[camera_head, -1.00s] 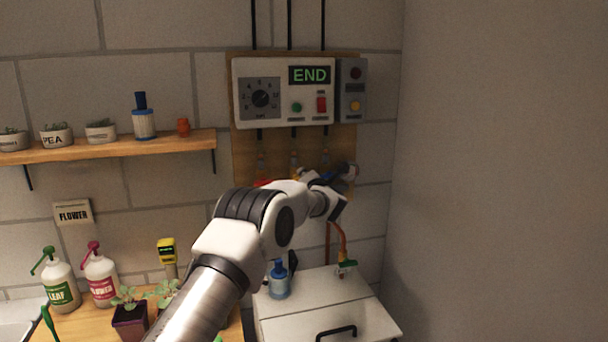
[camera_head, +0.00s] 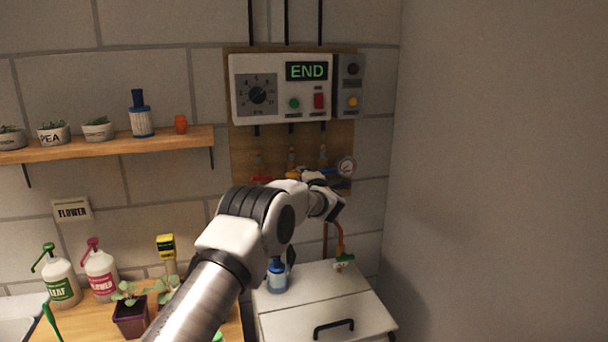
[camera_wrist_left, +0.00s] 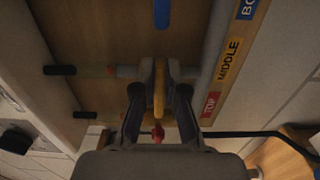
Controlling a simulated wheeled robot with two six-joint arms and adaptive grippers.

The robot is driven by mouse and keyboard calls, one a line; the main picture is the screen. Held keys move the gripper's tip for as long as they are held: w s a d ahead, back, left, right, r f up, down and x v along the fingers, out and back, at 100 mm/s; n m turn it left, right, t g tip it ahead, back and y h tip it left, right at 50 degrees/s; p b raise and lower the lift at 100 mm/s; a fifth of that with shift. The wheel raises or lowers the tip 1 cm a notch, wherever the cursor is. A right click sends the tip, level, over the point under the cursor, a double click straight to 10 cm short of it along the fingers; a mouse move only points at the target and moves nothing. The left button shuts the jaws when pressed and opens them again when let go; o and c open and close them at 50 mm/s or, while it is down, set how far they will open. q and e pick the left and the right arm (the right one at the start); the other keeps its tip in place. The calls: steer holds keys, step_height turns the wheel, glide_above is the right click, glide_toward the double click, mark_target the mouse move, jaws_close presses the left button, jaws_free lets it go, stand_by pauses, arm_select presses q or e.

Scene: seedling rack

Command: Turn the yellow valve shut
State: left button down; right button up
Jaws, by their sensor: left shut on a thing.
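The yellow valve handle (camera_wrist_left: 159,90) shows in the left wrist view between the two fingers of my left gripper (camera_wrist_left: 160,77), which is shut on it. In the head view my left gripper (camera_head: 315,179) is at the pipe panel below the control box. A bit of the yellow valve (camera_head: 292,173) shows there beside it; my wrist hides the rest. My right gripper is in neither view.
A red handle (camera_head: 261,178) is left of the yellow valve. A blue handle (camera_wrist_left: 162,14) shows in the wrist view. The control box (camera_head: 281,88) above reads END. A white cabinet (camera_head: 300,304) stands below.

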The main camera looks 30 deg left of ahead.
arm_select(q)
steer(key=shift+a+r, duration=0.1)
steer(key=shift+a, duration=0.05)
steer(key=c, duration=1.2)
jaws_free()
steer(key=shift+a, duration=0.1)
steer(key=shift+s+a, duration=0.1)
steer(key=shift+a, duration=0.15)
steer(key=shift+s+d, duration=0.2)
steer(key=shift+d, duration=0.45)
steer(key=v, duration=1)
steer(key=shift+s+d, duration=0.1)
steer(key=shift+s, duration=0.25)
